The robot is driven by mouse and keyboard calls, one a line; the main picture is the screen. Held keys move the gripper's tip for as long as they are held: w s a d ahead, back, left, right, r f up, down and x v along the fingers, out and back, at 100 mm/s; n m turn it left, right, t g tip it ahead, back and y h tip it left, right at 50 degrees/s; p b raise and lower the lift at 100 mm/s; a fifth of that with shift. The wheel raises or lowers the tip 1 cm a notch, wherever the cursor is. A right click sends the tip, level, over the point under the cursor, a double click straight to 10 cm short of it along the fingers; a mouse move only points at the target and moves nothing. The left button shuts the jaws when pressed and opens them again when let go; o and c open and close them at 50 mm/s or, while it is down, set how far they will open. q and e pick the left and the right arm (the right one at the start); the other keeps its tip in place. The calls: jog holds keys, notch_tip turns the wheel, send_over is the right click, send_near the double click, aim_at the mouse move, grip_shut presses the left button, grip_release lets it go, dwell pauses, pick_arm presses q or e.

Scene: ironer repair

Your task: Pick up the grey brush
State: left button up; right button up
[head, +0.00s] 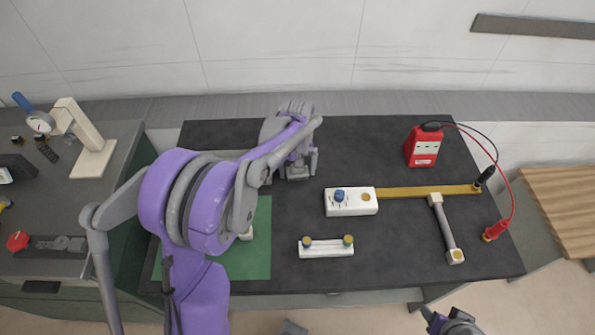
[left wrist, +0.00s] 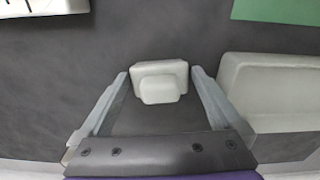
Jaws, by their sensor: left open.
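The grey brush (left wrist: 160,82), a pale block with a rounded raised part, lies on the dark bench top in the left wrist view. My left gripper (left wrist: 160,92) is open above it, with one finger on each side of the brush and gaps between. In the head view my left gripper (head: 297,166) points down at the back of the bench, and my own arm and hand largely hide the brush. A small part of my right arm's end (head: 455,322) shows at the bottom edge; its jaws cannot be made out.
A pale tray (left wrist: 285,88) lies close beside one finger. A green mat (head: 258,255), white control box (head: 345,210), white strip with two knobs (head: 327,248), brass bar (head: 425,191), grey rod (head: 446,225) and red meter (head: 421,148) share the bench.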

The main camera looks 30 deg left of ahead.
pick_arm(q)
jog(key=shift+c, duration=0.2)
jog(key=c, duration=1.2)
jog(key=shift+o, duration=0.2)
notch_tip(320, 180, up, 10)
jog(key=shift+r, duration=0.1)
jog(key=o, duration=0.9)
jog(key=c, duration=0.7)
jog(key=shift+s, duration=0.1)
